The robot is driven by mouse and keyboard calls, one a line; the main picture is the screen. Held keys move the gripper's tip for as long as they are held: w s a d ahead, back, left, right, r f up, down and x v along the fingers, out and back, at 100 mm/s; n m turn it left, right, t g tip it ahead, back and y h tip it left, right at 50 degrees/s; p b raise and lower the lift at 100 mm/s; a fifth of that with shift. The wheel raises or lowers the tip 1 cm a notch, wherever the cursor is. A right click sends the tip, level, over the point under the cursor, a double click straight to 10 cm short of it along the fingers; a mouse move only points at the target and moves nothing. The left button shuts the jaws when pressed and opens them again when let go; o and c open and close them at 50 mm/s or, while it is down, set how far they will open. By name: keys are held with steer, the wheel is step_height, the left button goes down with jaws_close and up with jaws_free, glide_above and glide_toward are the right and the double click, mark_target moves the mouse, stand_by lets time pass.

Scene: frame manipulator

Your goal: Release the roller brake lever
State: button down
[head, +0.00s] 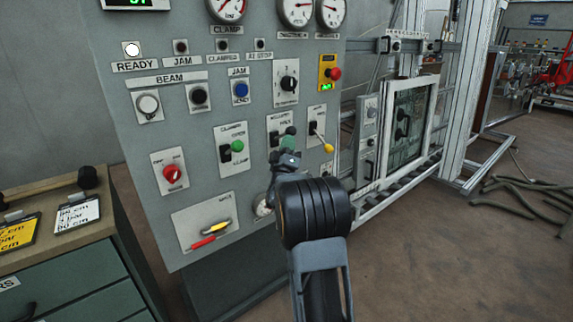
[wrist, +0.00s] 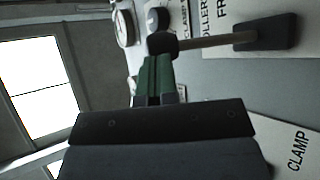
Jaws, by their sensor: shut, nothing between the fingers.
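The middle lever plate (head: 273,124) on the grey panel carries a lever whose dark knob (head: 291,131) shows just above my gripper (head: 288,146). In the wrist view the lever has a dark knob (wrist: 162,44), a pale shaft (wrist: 208,41) and a black base (wrist: 264,35). A plate (wrist: 222,14) behind it reads "ROLLER" and "FR", partly cut off. My gripper (wrist: 155,65) is shut and empty, its green fingertips right beside the knob; I cannot tell if they touch it. My arm hides the panel below the lever.
A green-knobbed clamp lever (head: 237,146) is to the left and a yellow-knobbed lever (head: 328,148) to the right. A red knob (head: 172,173) and a red emergency button (head: 334,73) are also on the panel.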

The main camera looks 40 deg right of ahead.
steer(key=b+v, duration=0.3)
steer(key=v, duration=1.1)
steer(key=w+a+r+n+g+y+p, duration=0.1)
steer(key=a+r+y+p, duration=0.3)
steer(key=a+y+p, duration=0.3)
steer(key=w+a+r+g+y+p, duration=0.1)
steer(key=a+r+g+y+p, duration=0.1)
steer(key=a+r+y+p, duration=0.5)
steer(key=s+a+m+g+y+p, duration=0.1)
steer(key=s+a+g+y+p, duration=0.1)
steer(key=s, duration=0.8)
steer(key=s+a+m+g+y+p, duration=0.1)
steer(key=s+a+g+y+p, duration=0.1)
steer(key=s+a+g+p, duration=0.2)
steer(key=s+r+g+p, duration=0.1)
steer(key=s+g+p, duration=0.2)
steer(key=s+g, duration=0.2)
steer(key=shift+s+a+y, duration=0.4)
steer(key=shift+s, duration=0.8)
steer(key=shift+d, duration=0.1)
